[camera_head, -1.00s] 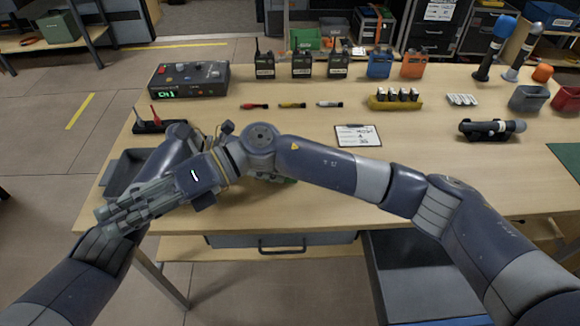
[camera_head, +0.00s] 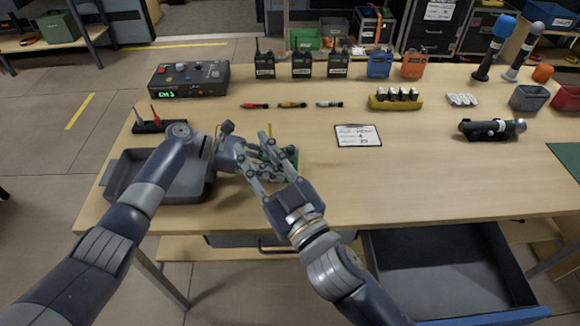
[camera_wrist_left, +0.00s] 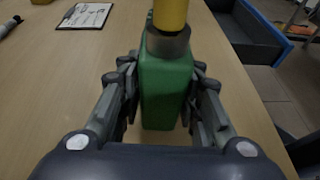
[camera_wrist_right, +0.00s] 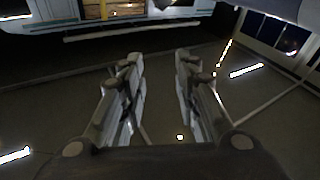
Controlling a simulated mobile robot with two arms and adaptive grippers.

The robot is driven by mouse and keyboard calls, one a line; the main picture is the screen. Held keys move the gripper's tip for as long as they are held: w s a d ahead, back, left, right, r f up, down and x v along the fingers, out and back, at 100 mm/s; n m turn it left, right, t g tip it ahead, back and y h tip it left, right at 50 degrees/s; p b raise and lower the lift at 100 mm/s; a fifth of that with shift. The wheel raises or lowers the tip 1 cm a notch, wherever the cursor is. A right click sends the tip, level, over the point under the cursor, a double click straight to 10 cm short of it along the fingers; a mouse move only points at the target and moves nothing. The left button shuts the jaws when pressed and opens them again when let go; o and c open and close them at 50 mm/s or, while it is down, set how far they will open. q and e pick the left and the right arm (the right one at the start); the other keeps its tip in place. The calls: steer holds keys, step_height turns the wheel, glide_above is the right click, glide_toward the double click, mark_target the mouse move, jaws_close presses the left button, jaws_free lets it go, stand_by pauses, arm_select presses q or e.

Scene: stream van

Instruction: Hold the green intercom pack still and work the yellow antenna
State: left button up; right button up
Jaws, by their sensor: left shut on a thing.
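The green intercom pack (camera_wrist_left: 165,90) stands between the fingers of my left gripper (camera_wrist_left: 160,115), which is shut on its sides. In the head view the pack (camera_head: 292,154) is mostly hidden behind fingers. The yellow antenna (camera_wrist_left: 170,14) rises from the pack's top. In the head view its thin tip (camera_head: 270,130) shows above the fingers. My right gripper (camera_head: 255,153) comes in from the front right, its fingers spread close to the pack and antenna. In the right wrist view my right gripper (camera_wrist_right: 160,75) is open, with nothing between its fingers.
A grey tray (camera_head: 116,175) sits left of the grippers. A stand with a red antenna (camera_head: 153,115) and a control box (camera_head: 190,80) are behind it. A clipboard (camera_head: 357,135) lies to the right. Several small tools lie farther back. An open drawer (camera_head: 440,270) juts out below the table's front.

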mark_target(270, 132)
steer(key=w+d+f+m+h, duration=0.1)
steer(key=d+f+m+h, duration=0.3)
steer(key=d+f, duration=0.15)
steer(key=x, duration=1.2)
steer(key=shift+d+r, duration=0.1)
jaws_close()
